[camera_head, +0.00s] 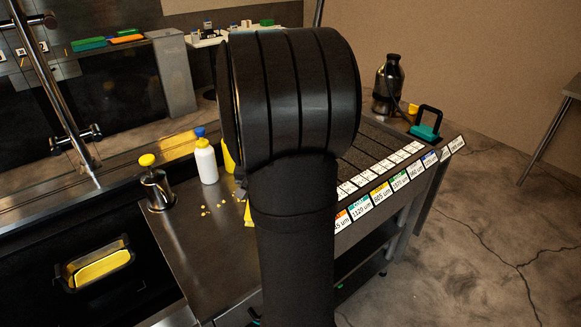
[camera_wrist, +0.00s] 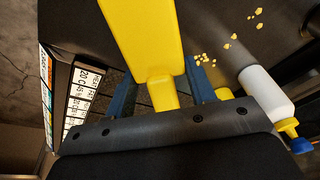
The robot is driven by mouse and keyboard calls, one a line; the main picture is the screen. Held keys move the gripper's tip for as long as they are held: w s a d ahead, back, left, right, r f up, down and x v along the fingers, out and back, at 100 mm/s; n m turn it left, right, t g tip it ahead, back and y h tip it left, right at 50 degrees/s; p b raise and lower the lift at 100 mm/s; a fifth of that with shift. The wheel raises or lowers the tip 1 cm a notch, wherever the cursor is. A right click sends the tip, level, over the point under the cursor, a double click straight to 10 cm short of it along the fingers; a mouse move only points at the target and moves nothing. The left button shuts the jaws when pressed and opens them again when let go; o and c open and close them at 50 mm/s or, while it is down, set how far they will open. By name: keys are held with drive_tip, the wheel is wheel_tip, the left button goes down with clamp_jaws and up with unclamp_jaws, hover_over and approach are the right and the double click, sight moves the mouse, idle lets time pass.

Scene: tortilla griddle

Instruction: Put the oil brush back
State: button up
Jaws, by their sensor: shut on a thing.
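A yellow tool (camera_wrist: 145,40), apparently the oil brush, is held in my gripper (camera_wrist: 160,92). The blue fingers are shut on it, one on each side of its narrower part. Its broad, flat part runs out of the top of the wrist view, so its far end is hidden. In the head view my dark arm hides the gripper and most of the tool; a small yellow patch (camera_head: 248,214) shows beside the arm. A steel pot with a yellow top (camera_head: 157,186) stands on the left of the steel counter (camera_head: 200,265). I cannot tell which place belongs to the brush.
A white bottle (camera_head: 206,163) stands just left of my arm, and also shows at right in the wrist view (camera_wrist: 266,92). Yellow crumbs (camera_head: 222,206) lie near it. Labelled tiles (camera_head: 362,207) line the counter's right edge. A dark steel flask (camera_head: 388,85) stands at the back right.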

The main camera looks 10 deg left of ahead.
drive_tip(key=s+a+g, duration=0.2)
drive_tip(key=s, duration=1.5)
drive_tip(key=shift+a+f+h, duration=0.3)
drive_tip(key=shift+f+h, duration=0.1)
drive_tip(key=shift+f, duration=3.6)
drive_tip(key=o, duration=1.3)
drive_tip(key=shift+c, duration=0.2)
